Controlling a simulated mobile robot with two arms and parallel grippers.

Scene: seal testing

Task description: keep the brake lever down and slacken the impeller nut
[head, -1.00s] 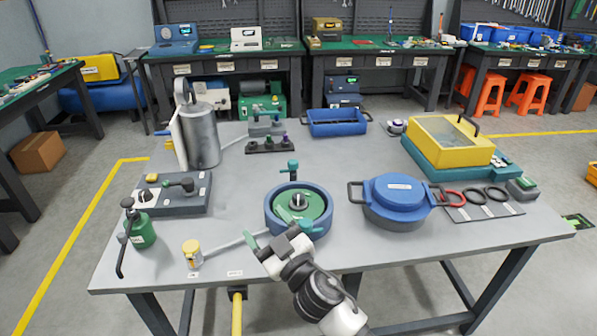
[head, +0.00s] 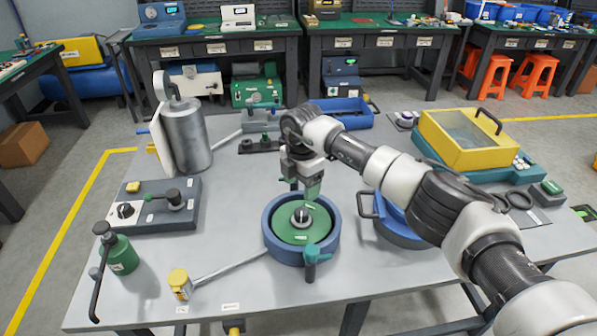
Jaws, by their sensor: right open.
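A round blue housing (head: 271,244) stands on the table with a green disc (head: 290,225) inside it. A dark nut with a pale ring (head: 300,216) is at the disc's centre; I take it for the impeller nut. A grey bar (head: 232,266) runs from the housing's left side towards a yellow-capped pot; it may be the brake lever, but I cannot tell. A teal-handled clamp (head: 311,255) is at the housing's front rim. My right gripper (head: 313,190) is open, pointing down above the disc's back part, and hides most of a second rear clamp. My left gripper is out of view.
A grey control box (head: 150,217) with a small lever, a green bottle (head: 121,255) and the yellow-capped pot (head: 180,283) stand at left. A metal can (head: 188,140) stands behind. My right arm covers much of a blue lidded pot (head: 388,222).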

